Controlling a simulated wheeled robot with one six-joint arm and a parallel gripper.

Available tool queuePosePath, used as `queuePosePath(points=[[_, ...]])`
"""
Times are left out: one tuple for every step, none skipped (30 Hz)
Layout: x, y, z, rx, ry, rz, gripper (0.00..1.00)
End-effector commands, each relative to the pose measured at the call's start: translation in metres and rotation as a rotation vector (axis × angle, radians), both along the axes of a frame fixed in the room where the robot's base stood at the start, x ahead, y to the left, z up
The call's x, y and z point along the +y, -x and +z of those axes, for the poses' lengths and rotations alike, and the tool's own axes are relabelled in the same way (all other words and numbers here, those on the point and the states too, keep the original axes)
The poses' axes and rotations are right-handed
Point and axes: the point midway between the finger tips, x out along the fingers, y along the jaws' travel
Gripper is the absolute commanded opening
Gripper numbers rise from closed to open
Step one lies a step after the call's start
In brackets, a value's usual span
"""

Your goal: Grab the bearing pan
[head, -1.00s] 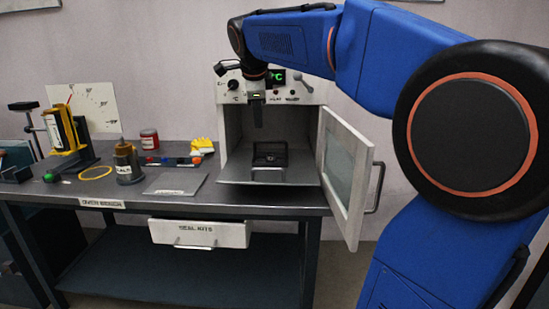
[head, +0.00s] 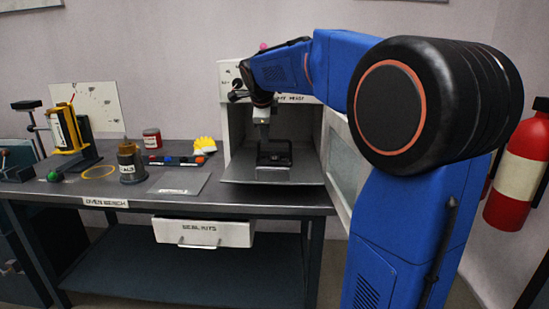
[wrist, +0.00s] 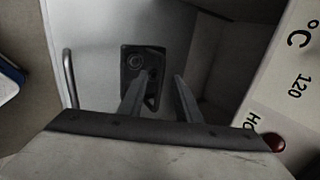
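The bearing pan (head: 274,160) is a small dark tray with a raised handle, on the shelf inside the open oven. In the wrist view the pan (wrist: 133,62) shows a dark round part inside it. My gripper (head: 263,140) points down inside the oven, over or just beside the pan's handle. In the wrist view my gripper (wrist: 158,88) has its two fingers apart, with part of the pan's handle seen near the left finger. I cannot tell whether the fingers touch it.
The oven (head: 232,130) has walls close around my gripper, and its door (head: 345,170) stands open at the right, partly behind my arm. The bench (head: 110,190) holds a grey plate (head: 181,184), a yellow glove (head: 205,145) and a brown canister (head: 130,165) to the left.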

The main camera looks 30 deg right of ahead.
Motion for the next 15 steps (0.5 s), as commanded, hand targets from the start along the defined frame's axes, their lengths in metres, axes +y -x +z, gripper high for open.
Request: queuePosePath(points=[[-0.001, -0.001, -0.002, 0.000, 0.000, 0.000, 0.31], [-0.001, -0.001, -0.003, -0.001, 0.001, 0.000, 0.31], [-0.002, -0.002, -0.003, -0.001, 0.001, 0.000, 0.31], [-0.002, -0.003, -0.004, -0.001, 0.001, 0.000, 0.31], [-0.002, -0.003, -0.005, -0.001, 0.001, 0.000, 0.31], [-0.003, -0.004, -0.007, -0.001, 0.001, 0.000, 0.31], [-0.004, -0.005, -0.009, 0.000, 0.000, 0.000, 0.31], [-0.005, -0.006, -0.011, 0.000, 0.001, -0.001, 0.31], [-0.007, -0.008, -0.015, 0.001, 0.000, -0.001, 0.31], [-0.009, -0.010, -0.019, 0.002, 0.000, -0.001, 0.31], [-0.010, -0.012, -0.022, 0.002, 0.000, -0.001, 0.31], [-0.012, -0.015, -0.027, 0.002, 0.000, -0.001, 0.31], [-0.014, -0.017, -0.030, 0.002, 0.000, -0.001, 0.31], [-0.015, -0.019, -0.034, 0.002, 0.000, -0.001, 0.31], [-0.016, -0.021, -0.037, 0.001, -0.001, 0.000, 0.31]])
